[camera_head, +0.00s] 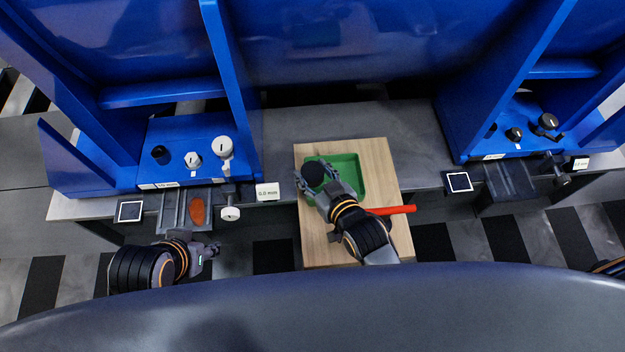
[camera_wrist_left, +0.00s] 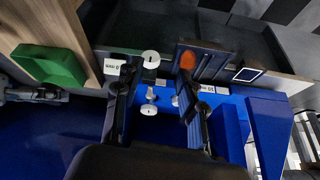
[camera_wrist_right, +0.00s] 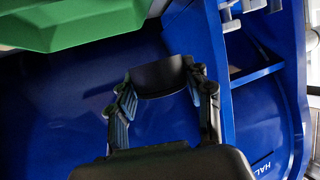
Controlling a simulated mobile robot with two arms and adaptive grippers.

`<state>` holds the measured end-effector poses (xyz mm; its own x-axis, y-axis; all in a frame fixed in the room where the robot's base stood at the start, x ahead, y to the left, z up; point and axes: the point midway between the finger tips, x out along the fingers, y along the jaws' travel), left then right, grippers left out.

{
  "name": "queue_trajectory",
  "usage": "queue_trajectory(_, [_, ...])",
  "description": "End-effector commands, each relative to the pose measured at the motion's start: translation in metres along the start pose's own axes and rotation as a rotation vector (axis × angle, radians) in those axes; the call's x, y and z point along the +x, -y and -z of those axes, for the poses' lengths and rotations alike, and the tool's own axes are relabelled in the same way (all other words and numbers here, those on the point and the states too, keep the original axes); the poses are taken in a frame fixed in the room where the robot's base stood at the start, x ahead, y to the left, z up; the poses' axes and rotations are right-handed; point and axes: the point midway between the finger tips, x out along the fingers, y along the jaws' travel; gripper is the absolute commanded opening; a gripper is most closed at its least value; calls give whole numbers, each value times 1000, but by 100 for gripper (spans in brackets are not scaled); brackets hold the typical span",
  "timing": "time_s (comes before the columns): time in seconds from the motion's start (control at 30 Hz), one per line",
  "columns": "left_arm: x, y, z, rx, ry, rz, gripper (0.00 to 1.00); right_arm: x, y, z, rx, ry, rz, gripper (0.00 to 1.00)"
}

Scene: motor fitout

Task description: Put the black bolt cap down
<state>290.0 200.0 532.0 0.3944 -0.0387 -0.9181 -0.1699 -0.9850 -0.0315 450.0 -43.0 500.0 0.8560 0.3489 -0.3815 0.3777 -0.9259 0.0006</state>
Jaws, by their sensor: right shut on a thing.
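The black bolt cap (camera_head: 313,174) is a round dark piece between the fingers of my right gripper (camera_head: 317,184), at the left side of the green tray (camera_head: 345,162). In the right wrist view the cap (camera_wrist_right: 158,78) sits between both fingertips of the right gripper (camera_wrist_right: 160,86), and the green tray (camera_wrist_right: 70,25) shows at the upper left, apart from it. I cannot tell the cap's exact height over the tray. My left gripper (camera_wrist_left: 155,78) is open and empty in its wrist view, and low on the left in the head view (camera_head: 212,250).
Blue machines stand left and right with white knobs (camera_head: 193,160) and black knobs (camera_head: 547,121). An orange-brown piece (camera_head: 198,211) lies in a grey holder at the left.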

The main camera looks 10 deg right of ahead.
Motion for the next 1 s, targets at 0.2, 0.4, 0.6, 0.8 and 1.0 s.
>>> queue_trajectory(0.2, [8,-6,42,6,-196,-11,40,13,2,-22,1,1,1,25])
queue_trajectory(0.4, [6,-9,67,9,-313,-17,40,17,1,-31,1,0,1,25])
queue_trajectory(0.6, [4,-9,70,9,-324,-17,40,16,1,-31,1,0,1,25])
queue_trajectory(0.8, [5,-9,72,9,-335,-18,40,18,1,-34,1,0,1,25])
queue_trajectory(1.0, [4,-10,77,10,-361,-19,40,20,1,-39,1,0,1,25])
